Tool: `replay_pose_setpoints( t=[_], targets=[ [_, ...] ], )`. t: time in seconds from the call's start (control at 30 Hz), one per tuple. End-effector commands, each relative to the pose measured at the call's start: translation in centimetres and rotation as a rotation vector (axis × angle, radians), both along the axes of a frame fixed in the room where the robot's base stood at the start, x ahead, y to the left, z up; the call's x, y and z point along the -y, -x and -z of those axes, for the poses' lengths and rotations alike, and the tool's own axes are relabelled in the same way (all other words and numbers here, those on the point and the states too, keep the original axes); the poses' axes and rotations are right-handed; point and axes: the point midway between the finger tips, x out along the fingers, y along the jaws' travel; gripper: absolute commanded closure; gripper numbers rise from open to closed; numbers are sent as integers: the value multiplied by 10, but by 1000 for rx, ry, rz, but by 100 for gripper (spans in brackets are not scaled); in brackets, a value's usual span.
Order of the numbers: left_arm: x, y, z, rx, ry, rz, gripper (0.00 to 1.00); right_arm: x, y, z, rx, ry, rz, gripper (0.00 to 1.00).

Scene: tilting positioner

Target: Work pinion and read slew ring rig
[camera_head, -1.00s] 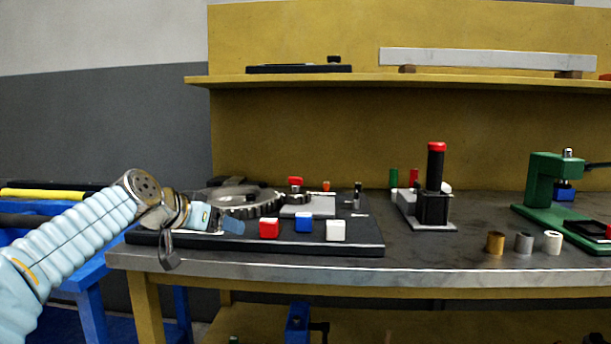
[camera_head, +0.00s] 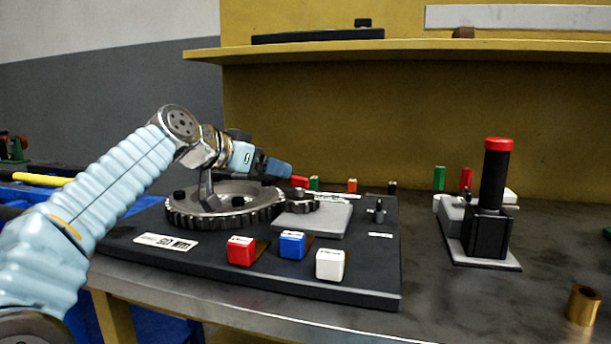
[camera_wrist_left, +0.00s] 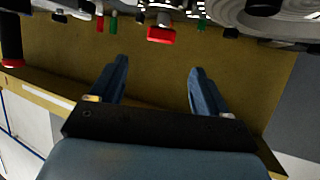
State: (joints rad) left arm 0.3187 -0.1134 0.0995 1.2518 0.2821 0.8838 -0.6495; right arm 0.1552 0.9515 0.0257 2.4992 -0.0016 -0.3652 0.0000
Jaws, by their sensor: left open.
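The slew ring (camera_head: 220,205), a large toothed ring, lies on a black base plate (camera_head: 345,285). The small pinion (camera_head: 300,201) stands at its right beside a grey plate (camera_head: 318,220). A red handle (camera_head: 299,181) shows above the pinion, partly behind my left gripper (camera_head: 288,171). In the left wrist view, which looks upside down, my left gripper (camera_wrist_left: 157,68) is open and empty. The red handle (camera_wrist_left: 161,35) shows beyond and between its fingertips, apart from them. Red (camera_head: 241,251), blue (camera_head: 292,245) and white (camera_head: 330,264) blocks sit along the plate's front. My right gripper is not in view.
A black post with a red cap (camera_head: 498,145) stands on a base to the right. A brass cylinder (camera_head: 582,305) is at the lower right. A yellow shelf (camera_head: 420,48) runs above the bench. The bench is bare between plate and post.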

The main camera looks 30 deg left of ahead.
Motion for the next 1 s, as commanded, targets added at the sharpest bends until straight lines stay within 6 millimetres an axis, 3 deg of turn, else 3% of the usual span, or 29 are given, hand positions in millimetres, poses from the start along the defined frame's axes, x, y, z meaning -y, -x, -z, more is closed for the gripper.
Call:
replay_pose_setpoints(
  t=[0.3,0.5,0.93,1.0],
  targets=[
    [12,-68,27,-3,1,1,23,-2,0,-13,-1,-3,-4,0],
    [16,-96,39,-1,2,0,23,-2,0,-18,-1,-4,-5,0],
    [18,-106,45,0,1,0,23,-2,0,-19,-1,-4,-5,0],
    [18,-106,45,0,1,0,34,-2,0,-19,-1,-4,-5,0]
  ],
)
